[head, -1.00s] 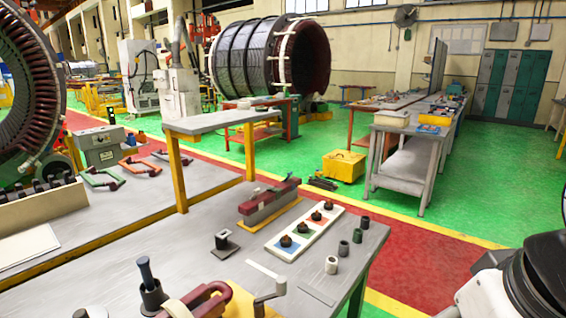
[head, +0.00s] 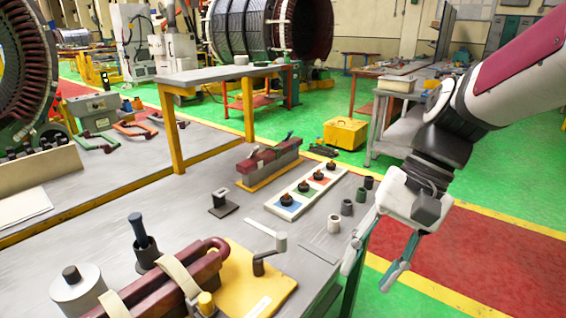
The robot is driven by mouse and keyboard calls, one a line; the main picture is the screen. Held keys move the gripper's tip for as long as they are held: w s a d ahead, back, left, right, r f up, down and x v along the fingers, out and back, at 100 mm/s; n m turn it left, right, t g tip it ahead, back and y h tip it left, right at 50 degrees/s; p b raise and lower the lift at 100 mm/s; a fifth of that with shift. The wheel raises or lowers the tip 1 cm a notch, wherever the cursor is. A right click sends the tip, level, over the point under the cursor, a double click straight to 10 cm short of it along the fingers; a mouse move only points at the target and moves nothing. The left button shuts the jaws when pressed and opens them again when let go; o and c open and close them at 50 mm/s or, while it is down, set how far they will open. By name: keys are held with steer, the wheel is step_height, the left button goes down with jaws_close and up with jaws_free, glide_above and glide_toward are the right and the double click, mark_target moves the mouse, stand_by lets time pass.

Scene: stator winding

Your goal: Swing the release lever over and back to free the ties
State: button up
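Cream ties cross the coil, one near the lever (head: 180,276) and one further left (head: 114,304). My gripper (head: 366,280) hangs at the right, beyond the bench's right edge, pointing down. Its two fingers are apart with nothing between them. It is clear of the lever and to its right.
The bench holds a pale tray (head: 289,203) with several dark pieces, small cups (head: 334,223), a red clamped block (head: 267,163), a post on a base (head: 219,203) and a dark holder with a blue-handled tool (head: 147,250). Open floor lies right of the bench.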

steer(key=w+a+f+m+g+y+b, duration=0.1)
steer(key=w+f+m+y+b, duration=0.15)
steer(key=w, duration=0.35)
steer(key=w+a+f+m+g+y+b, duration=0.1)
steer(key=w+f+y, duration=0.3)
steer(key=w, duration=0.1)
steer(key=m+y+b, duration=0.3)
steer(key=y, duration=0.4)
glide_toward(282, 239)
steer(key=shift+h, duration=0.25)
steer(key=x, duration=0.6)
steer(key=w+x, duration=0.1)
steer(key=x, duration=0.3)
steer(key=shift+a+f, duration=0.1)
steer(key=shift+f, duration=0.2)
jaws_close()
